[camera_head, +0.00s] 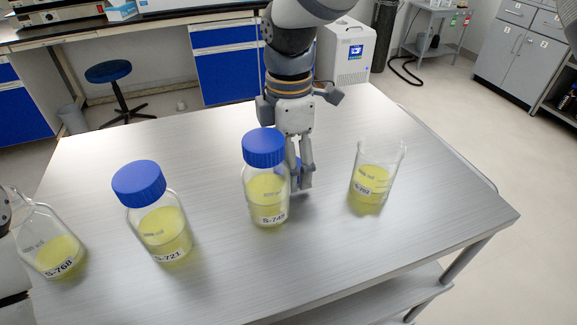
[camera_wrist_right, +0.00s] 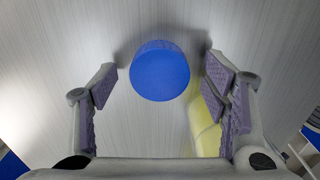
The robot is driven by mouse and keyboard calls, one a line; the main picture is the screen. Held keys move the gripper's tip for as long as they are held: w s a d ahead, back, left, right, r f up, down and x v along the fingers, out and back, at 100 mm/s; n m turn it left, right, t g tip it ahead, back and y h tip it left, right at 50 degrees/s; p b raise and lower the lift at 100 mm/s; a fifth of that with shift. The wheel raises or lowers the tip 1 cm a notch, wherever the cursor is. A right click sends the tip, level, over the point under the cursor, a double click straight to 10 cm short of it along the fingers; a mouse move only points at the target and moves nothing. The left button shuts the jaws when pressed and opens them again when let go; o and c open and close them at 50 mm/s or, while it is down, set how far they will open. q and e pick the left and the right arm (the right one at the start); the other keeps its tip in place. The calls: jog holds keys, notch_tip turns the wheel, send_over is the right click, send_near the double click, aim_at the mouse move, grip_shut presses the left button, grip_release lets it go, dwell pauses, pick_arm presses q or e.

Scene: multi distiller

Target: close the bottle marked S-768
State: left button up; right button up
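The bottle marked S-768 (camera_head: 47,243) stands at the left edge of the table in the head view. It has no cap and holds yellow liquid. A dark and grey part of my left gripper or arm (camera_head: 5,212) shows beside it at the picture edge; its fingers cannot be made out. My right gripper (camera_head: 304,182) points down behind the bottle marked S-743. In the right wrist view its fingers are open, one on each side of a loose blue cap (camera_wrist_right: 160,72) on the table, not visibly touching it.
The bottles marked S-721 (camera_head: 164,232) and S-743 (camera_head: 268,196) wear blue caps. S-743 stands very near my right gripper. An open beaker of yellow liquid (camera_head: 375,182) stands to the right. The table (camera_head: 430,225) is clear at its right and front.

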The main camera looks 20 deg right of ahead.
jog(key=c, duration=0.8)
jog(key=shift+c, duration=0.2)
notch_tip(320, 180, up, 18)
